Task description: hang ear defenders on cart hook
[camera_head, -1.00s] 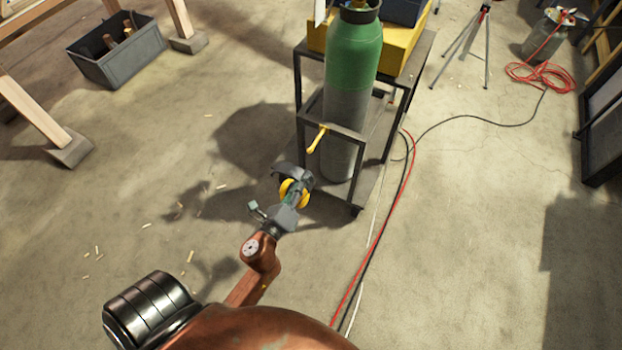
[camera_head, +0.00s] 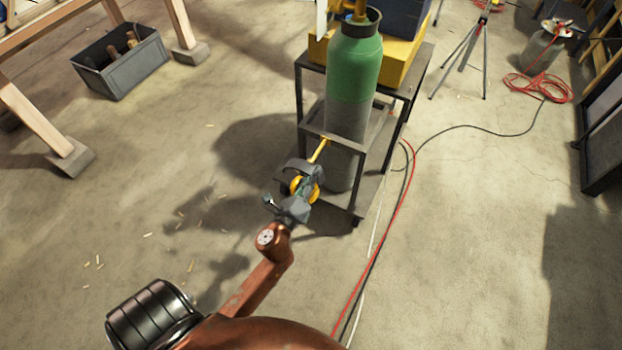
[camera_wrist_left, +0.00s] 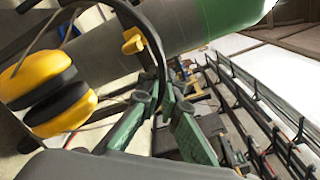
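The ear defenders (camera_head: 311,190), with yellow cups and a dark headband, are held up in front of the cart. In the left wrist view their yellow cups (camera_wrist_left: 62,108) hang at the left, and the headband arcs over to the fingers. My left gripper (camera_wrist_left: 163,92) has its green fingers closed about the band; it also shows in the head view (camera_head: 304,192). The yellow cart hook (camera_head: 319,150) sticks out toward me from the cart, just beyond the band. Its yellow end (camera_wrist_left: 132,41) shows near the band in the wrist view. I cannot tell whether they touch. My right gripper is out of view.
The metal cart (camera_head: 362,206) carries a green and grey gas cylinder (camera_head: 352,75) right behind the hook, and a yellow box (camera_head: 400,62). Red and black cables (camera_head: 399,205) run along the floor right of the cart. Floor to the left is open, with scattered wood chips.

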